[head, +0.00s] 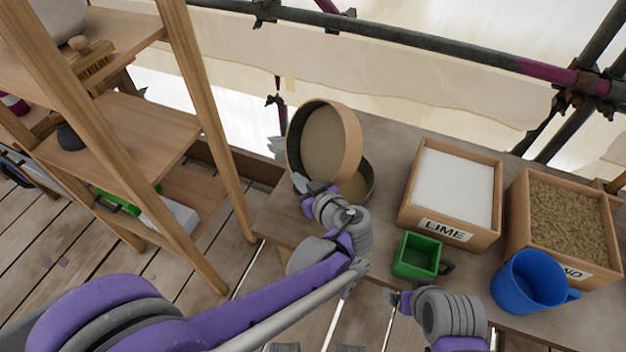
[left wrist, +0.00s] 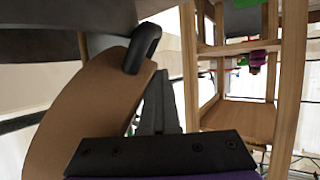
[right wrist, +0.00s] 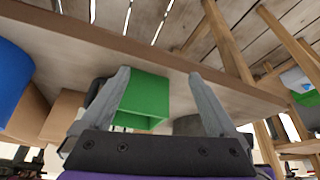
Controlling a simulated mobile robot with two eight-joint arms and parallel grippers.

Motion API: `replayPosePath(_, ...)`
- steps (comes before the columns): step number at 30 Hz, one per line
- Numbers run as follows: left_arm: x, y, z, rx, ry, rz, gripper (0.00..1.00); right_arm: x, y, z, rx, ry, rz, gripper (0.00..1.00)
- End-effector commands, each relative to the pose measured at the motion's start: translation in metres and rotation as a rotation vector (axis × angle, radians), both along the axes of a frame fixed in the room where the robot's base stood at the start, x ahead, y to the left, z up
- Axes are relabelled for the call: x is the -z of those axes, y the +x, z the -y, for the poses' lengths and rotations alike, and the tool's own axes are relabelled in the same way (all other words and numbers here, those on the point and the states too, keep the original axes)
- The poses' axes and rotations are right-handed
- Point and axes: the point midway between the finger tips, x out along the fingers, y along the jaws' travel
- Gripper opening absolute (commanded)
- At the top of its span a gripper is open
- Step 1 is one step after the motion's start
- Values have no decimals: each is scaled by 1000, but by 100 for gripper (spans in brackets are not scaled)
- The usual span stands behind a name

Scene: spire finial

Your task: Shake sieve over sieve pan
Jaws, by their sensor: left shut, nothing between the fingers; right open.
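The sieve (head: 352,135), a round tan-rimmed drum with a pale mesh, is steeply tilted at the table's left end. The sieve pan (head: 367,182), a dark round pan, sits below and behind it, partly hidden. I cannot tell how the sieve is supported. My left gripper (head: 308,188) is shut and empty at the sieve's lower edge. In the left wrist view its fingers (left wrist: 158,105) are together beside the tan rim (left wrist: 75,115), near a dark handle-like part (left wrist: 143,48). My right gripper (right wrist: 163,95) is open and empty, facing the green box (right wrist: 148,98) at the table's front edge.
On the table (head: 390,145) stand a lime box (head: 450,190), a sand box (head: 565,215), a blue mug (head: 525,285) and the green box (head: 415,257). A wooden shelf (head: 125,125) stands left. Scaffold pipes (head: 430,48) run behind.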

Motion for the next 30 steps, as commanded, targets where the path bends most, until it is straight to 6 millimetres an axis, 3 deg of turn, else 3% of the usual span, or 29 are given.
replayPosePath(6,2,1,-6,-4,-8,-7,0,-1,0,0,0,0,0,94)
replayPosePath(15,1,-10,31,6,-12,-6,0,-3,0,0,0,0,1,94)
replayPosePath(21,2,-14,44,8,-12,-6,0,-3,0,0,0,0,1,94)
replayPosePath(25,1,-13,41,7,-11,-5,0,-4,0,0,0,0,1,94)
replayPosePath(30,1,-7,20,3,-11,-6,0,-6,0,0,0,0,2,94)
